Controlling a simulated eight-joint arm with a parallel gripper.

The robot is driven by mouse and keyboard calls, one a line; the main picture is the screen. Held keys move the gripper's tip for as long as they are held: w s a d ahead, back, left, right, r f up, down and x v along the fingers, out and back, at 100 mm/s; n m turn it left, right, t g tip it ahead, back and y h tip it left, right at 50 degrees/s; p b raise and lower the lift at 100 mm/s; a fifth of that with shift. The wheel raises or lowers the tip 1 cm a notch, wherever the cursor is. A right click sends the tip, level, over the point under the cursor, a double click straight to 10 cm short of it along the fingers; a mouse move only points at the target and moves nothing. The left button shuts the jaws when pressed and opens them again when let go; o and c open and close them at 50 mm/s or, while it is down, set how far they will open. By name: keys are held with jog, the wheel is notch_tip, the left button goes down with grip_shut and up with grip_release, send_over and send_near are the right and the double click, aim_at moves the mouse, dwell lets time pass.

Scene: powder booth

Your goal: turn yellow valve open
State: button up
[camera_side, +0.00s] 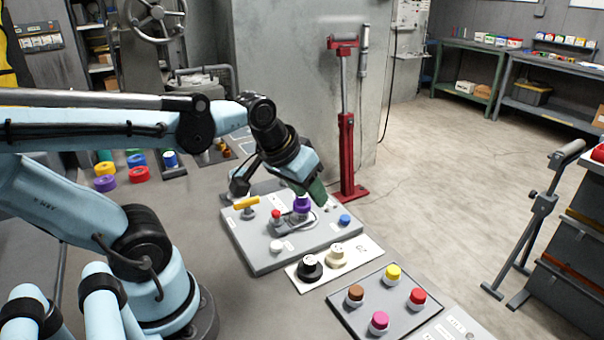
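The yellow valve (246,202) has a bar-shaped handle on a short stem. It stands at the left back part of a light grey panel (262,260) on the bench. My gripper (313,190) points down over the back right part of the panel, right of the yellow valve and apart from it. A purple knob (302,203) shows just beneath and beside my gripper. My gripper's fingertips are partly hidden and small, so I cannot tell whether they are open or touch the purple knob.
A red knob (276,214), a white knob (276,246) and a blue button (345,220) share the panel. Black (310,267) and cream (336,255) knobs sit in front, beside a plate (352,318) with several coloured buttons. A red stand (347,160) rises behind.

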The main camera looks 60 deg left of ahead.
aim_at(246, 200)
jog(key=o, duration=0.7)
jog(key=s+a+n+g, duration=0.1)
jog(key=a+n, duration=0.2)
jog(key=a+r+n+g, duration=0.1)
jog(key=a+n, duration=0.2)
jog(key=a, duration=0.1)
jog(key=s+a+n+g, duration=0.1)
jog(key=a+n, duration=0.1)
jog(key=a, duration=0.1)
jog(key=shift+s+a+r+n+g, duration=0.3)
jog(key=shift+a+r+n+g, duration=0.05)
jog(key=shift+r+n+g, duration=0.05)
jog(key=shift+o, duration=1.2)
jog(key=s+a+r+n+g, duration=0.1)
jog(key=s+a+n+g, duration=0.1)
jog(key=a+n, duration=0.3)
jog(key=shift+s+a+n+h, duration=0.4)
jog(key=shift+s+a, duration=0.05)
jog(key=shift+s, duration=0.4)
jog(key=shift+f, duration=6.05)
jog(key=c, duration=1)
